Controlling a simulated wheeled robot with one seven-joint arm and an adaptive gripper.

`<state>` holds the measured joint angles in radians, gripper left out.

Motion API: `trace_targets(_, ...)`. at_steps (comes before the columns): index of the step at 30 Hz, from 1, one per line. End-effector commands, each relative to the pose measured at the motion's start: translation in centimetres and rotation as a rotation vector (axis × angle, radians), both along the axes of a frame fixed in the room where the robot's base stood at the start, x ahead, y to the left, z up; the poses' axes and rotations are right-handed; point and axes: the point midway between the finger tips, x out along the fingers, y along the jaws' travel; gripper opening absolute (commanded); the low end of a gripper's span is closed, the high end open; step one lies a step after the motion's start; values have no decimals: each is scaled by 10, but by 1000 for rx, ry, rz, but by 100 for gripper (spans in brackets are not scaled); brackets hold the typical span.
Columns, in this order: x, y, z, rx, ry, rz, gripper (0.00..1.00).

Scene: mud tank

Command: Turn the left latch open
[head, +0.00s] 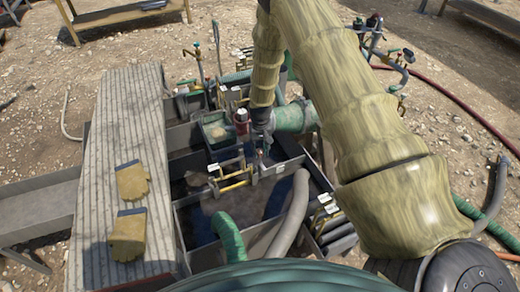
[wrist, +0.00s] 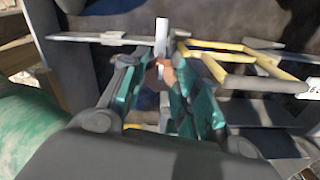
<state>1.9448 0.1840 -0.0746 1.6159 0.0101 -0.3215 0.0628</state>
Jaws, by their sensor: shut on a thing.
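My gripper (wrist: 163,62) has its two green fingers shut on a small upright piece, white at the top and orange-brown lower down, which I take to be the left latch (wrist: 162,35). It stands by a pale flat bar at the tank wall. In the head view my gripper (head: 262,146) points down over the inner wall of the mud tank (head: 270,168). There the latch is mostly hidden behind my gripper, so its turn angle is unclear.
A yellow handle frame (wrist: 228,58) is close right of my fingers. A green pipe (head: 295,116) lies right of the gripper. Grey (head: 292,215) and green (head: 229,236) hoses hang into the tank. Two yellow gloves (head: 132,181) lie on the ribbed walkway (head: 125,110) at left.

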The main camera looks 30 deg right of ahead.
Motion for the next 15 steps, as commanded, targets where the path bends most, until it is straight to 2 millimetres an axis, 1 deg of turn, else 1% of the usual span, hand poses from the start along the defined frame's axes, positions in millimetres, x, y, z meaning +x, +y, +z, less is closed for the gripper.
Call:
trace_targets(11, -2, 0, -1, 0, 3, 5, 6)
trace_targets(12, -2, 0, -1, 0, 3, 5, 34)
trace_targets(14, -2, 0, -1, 0, 3, 5, 45)
trace_targets(15, -2, 0, -1, 0, 3, 4, 52)
